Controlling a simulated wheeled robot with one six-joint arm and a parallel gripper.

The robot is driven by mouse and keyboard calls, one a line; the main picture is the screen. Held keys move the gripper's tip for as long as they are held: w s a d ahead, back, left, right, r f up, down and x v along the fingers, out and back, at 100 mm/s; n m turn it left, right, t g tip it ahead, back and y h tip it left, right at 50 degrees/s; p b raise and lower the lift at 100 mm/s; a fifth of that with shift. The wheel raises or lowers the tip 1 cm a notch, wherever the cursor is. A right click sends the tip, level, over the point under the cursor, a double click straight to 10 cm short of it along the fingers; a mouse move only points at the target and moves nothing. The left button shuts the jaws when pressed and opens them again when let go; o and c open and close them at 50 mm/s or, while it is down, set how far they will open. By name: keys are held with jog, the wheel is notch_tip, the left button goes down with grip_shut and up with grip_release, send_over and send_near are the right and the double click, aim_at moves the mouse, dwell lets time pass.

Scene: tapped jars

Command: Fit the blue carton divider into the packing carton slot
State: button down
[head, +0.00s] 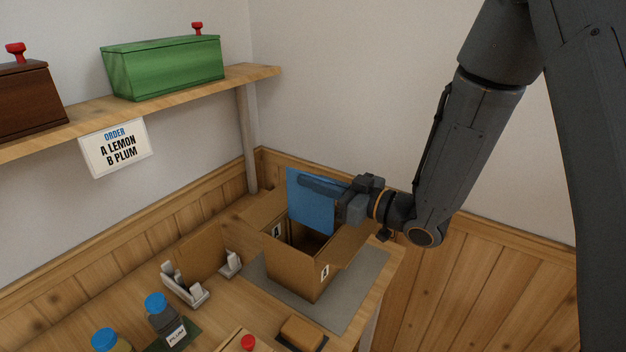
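The blue carton divider (311,211) is a flat blue panel, held roughly upright over the packing carton (294,268). My gripper (322,188) comes from the right and is shut on the upper part of the divider, with a dark finger across its face. The carton is open brown cardboard with flaps spread and small white labels on it. Its dark inside shows below the divider's lower edge. I cannot tell whether that edge is above the rim or slightly inside. The slot itself cannot be made out.
The carton stands on a grey mat (372,285) near the table's right edge. Left of it, a white rack (188,291) holds a cardboard panel (203,252). Blue-lidded jars (165,322), a brown block (302,333) and a red knob (248,342) are in front. A shelf (185,97) runs above left.

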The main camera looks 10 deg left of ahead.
aim_at(341, 234)
jog(key=shift+f+b, duration=1.45)
jog(key=shift+f, duration=0.8)
jog(key=shift+f+b, duration=1.55)
jog(key=shift+f, duration=0.85)
jog(key=c, duration=2.5)
grip_release()
jog(key=o, duration=0.6)
jog(key=shift+c, duration=0.2)
jog(key=shift+b+v, duration=0.95)
jog(key=shift+v, duration=3)
